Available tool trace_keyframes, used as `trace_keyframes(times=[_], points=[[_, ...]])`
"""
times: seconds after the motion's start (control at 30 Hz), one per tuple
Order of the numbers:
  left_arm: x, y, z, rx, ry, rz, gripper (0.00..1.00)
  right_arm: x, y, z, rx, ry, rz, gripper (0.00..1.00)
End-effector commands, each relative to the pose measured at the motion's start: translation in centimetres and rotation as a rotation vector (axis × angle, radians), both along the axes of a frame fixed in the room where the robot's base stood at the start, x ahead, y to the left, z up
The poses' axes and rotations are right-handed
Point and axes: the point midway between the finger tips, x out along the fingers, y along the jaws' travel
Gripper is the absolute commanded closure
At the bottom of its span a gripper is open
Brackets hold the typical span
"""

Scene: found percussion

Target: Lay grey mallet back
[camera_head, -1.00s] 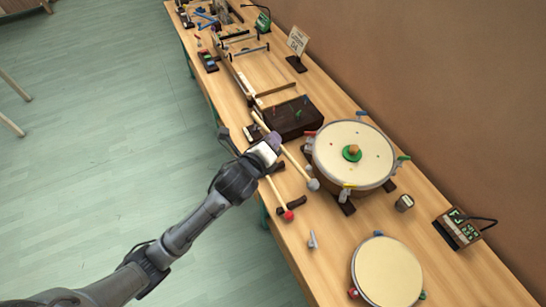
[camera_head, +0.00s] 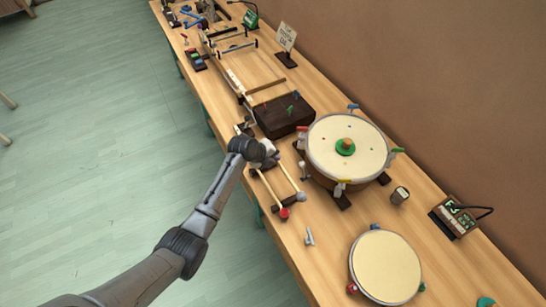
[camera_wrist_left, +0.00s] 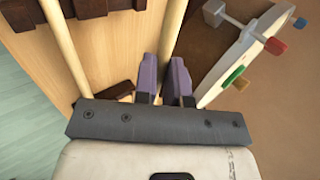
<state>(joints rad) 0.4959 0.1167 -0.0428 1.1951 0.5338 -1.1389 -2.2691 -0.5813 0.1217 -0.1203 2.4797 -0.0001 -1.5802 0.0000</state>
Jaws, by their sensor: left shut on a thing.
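The grey mallet's head (camera_head: 301,197) shows in the head view, with its pale wooden stick running up-left to my left gripper (camera_head: 270,156). In the left wrist view the purple fingers (camera_wrist_left: 165,82) are shut on the grey mallet's stick (camera_wrist_left: 172,38). The red mallet (camera_head: 284,213) lies beside it, roughly parallel; its stick (camera_wrist_left: 62,45) is left of the fingers in the wrist view. Dark rests (camera_wrist_left: 92,8) show near the sticks. I cannot tell whether the grey mallet touches them. My right gripper is not in view.
A large drum (camera_head: 346,148) with a green knob stands right of the mallets. A dark wooden box (camera_head: 284,114) is behind the gripper. A smaller drum (camera_head: 386,267), a small shaker-like can (camera_head: 400,195) and a display box (camera_head: 455,217) stand nearer and to the right.

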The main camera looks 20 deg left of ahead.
Motion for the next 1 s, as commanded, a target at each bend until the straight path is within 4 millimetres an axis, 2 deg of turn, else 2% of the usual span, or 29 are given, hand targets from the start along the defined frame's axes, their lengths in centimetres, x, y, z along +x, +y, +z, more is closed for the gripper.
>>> trace_keyframes(times=[0.37,0.7,1.0], points=[[-0.2,0.3,0.4,-0.002,-0.006,0.000,1.00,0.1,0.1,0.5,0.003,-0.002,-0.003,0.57],[-0.2,0.1,-3.3,-0.002,-0.006,0.000,1.00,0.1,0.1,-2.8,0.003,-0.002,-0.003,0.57],[-0.2,0.1,-5.4,-0.004,-0.006,0.000,1.00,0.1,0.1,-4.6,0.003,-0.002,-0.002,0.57]])
